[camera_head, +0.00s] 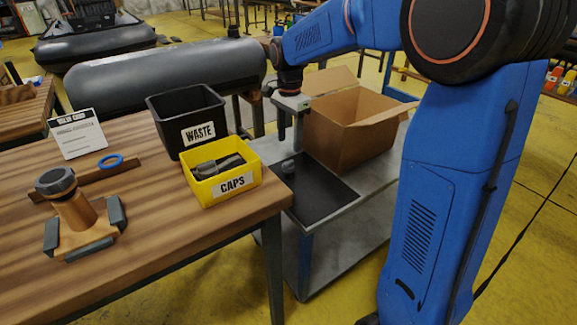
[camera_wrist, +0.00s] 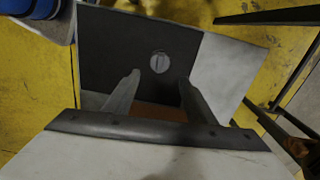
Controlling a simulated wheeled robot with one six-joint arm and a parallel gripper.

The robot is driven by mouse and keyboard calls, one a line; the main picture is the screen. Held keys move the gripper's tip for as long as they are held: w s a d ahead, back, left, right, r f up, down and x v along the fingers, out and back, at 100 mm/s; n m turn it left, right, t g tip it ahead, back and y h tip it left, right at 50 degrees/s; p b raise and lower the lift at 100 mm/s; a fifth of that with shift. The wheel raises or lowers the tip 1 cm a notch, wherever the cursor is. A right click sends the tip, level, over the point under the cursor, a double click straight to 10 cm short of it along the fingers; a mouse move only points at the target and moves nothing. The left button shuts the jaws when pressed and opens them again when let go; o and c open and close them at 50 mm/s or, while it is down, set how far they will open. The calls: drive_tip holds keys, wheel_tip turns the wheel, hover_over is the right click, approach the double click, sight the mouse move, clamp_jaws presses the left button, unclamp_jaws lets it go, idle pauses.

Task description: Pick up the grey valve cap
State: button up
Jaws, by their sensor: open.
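A small round grey valve cap (camera_head: 288,167) sits on a black mat (camera_head: 318,193) on the grey cart. In the wrist view the cap (camera_wrist: 160,62) shows as a light disc with a line across it, on the dark mat. My gripper (camera_head: 290,130) points down above the mat, apart from the cap. Its two fingers (camera_wrist: 159,75) are spread and empty, and the cap appears just beyond the gap between their tips. A larger dark grey cap (camera_head: 55,180) tops a brown fitting on the wooden table.
An open cardboard box (camera_head: 350,130) stands on the cart close to my gripper. On the table are a yellow CAPS bin (camera_head: 232,186) holding grey pieces, a black WASTE bin (camera_head: 197,133), a blue ring (camera_head: 110,161) and a card (camera_head: 77,134).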

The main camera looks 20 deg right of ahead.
sight(288, 162)
drive_tip(key=shift+s+a+f, duration=0.1)
drive_tip(key=shift+f, duration=2)
drive_tip(key=shift+s+a+f, duration=0.1)
drive_tip(key=shift+f, duration=2)
drive_tip(key=shift+c, duration=0.6)
drive_tip(key=c, duration=0.8)
